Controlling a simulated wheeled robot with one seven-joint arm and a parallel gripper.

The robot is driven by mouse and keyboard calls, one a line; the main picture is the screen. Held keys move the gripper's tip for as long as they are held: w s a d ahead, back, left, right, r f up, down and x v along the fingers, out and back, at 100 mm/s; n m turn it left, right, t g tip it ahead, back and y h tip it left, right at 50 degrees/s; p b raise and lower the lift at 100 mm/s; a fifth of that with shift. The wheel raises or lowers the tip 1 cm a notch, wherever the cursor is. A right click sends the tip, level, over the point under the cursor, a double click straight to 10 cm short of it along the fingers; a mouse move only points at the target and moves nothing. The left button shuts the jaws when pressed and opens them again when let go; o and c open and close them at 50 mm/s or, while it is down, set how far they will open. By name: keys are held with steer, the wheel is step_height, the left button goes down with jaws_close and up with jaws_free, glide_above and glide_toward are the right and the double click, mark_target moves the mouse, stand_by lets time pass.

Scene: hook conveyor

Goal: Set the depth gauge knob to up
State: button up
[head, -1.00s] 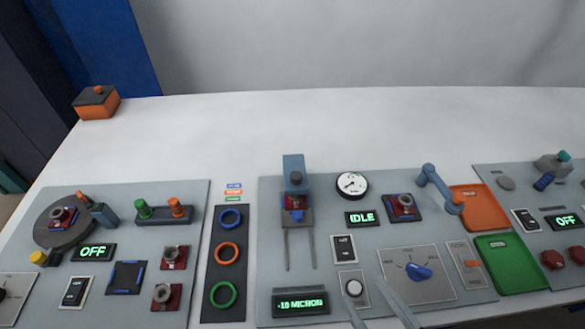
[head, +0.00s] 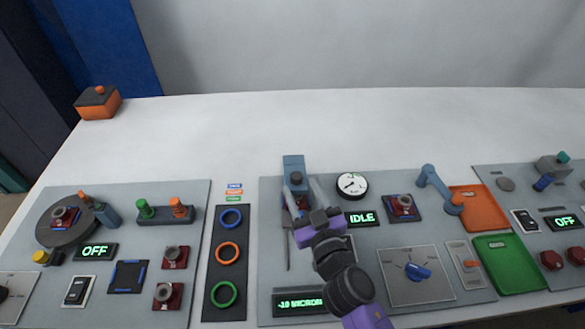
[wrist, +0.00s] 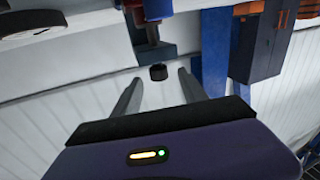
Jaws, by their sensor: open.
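The depth gauge (head: 294,163) is a blue upright block on the middle panel, with a dark round part on its front. In the wrist view a small black knob (wrist: 158,73) shows between and just beyond the fingertips, apparently on the gauge. My gripper (head: 302,186) is open in front of the gauge, one finger on each side of its lower part. In the wrist view my gripper (wrist: 160,78) has empty space between its fingers and the knob looks ungripped. My gripper and wrist hide part of the red block under the gauge and the white button below.
The display (head: 298,302) reads -10 MICRON. A round white dial (head: 352,185) and an IDLE display (head: 362,218) stand close to the right of my gripper. A blue rotary knob (head: 418,271) is lower right.

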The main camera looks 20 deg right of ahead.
mark_target(294, 173)
steer(key=shift+w+d+m, duration=0.1)
steer(key=shift+w+m, duration=0.05)
steer(key=shift+m, duration=0.25)
steer(key=shift+w+r, duration=0.1)
steer(key=shift+w, duration=0.3)
steer(key=w, duration=0.3)
steer(key=w+p, duration=0.1)
steer(key=w, duration=0.2)
steer(key=shift+w+d, duration=0.2)
steer(key=shift+w, duration=0.15)
jaws_close()
stand_by(0.6)
